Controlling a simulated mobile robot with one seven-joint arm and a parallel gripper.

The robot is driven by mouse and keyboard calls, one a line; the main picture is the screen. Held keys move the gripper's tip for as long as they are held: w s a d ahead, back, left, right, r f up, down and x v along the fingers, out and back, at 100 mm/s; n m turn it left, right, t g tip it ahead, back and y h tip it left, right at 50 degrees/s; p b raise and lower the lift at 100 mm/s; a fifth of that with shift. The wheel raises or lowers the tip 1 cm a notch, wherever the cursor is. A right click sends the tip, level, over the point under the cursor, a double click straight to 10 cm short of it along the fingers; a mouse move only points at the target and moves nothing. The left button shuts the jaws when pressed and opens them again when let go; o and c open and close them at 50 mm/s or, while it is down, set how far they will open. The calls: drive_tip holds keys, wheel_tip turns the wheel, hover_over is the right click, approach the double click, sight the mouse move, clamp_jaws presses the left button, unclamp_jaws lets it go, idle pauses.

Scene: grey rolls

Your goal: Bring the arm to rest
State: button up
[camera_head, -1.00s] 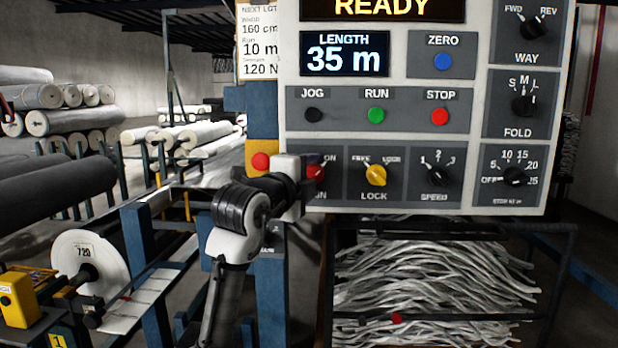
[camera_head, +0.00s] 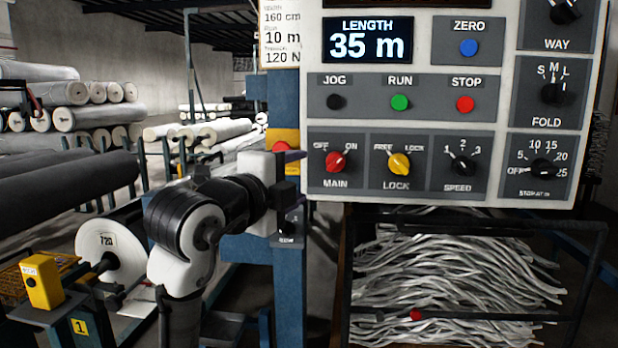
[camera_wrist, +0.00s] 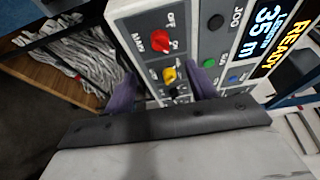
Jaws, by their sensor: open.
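My gripper (camera_wrist: 160,90) is open and empty, its two purple fingers apart in front of the grey control panel (camera_head: 318,108). In the head view my arm's end stands at the panel's left edge, and the fingers are mostly hidden there. The red MAIN knob (camera_head: 336,162) is clear of the fingers and seems to point toward ON. It also shows beyond the fingers in the wrist view (camera_wrist: 162,42). The yellow LOCK knob (camera_head: 399,164) sits to its right; in the wrist view (camera_wrist: 169,75) it appears between the fingers.
A blue post (camera_head: 289,290) stands just beside my arm. A rack (camera_head: 590,265) of grey strips is under the panel. At the lower left are a white disc marked 720 (camera_head: 103,240) and a yellow box (camera_head: 42,283). Grey rolls (camera_head: 70,206) lie at the left.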

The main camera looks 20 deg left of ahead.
drive_tip(key=shift+s, duration=0.55)
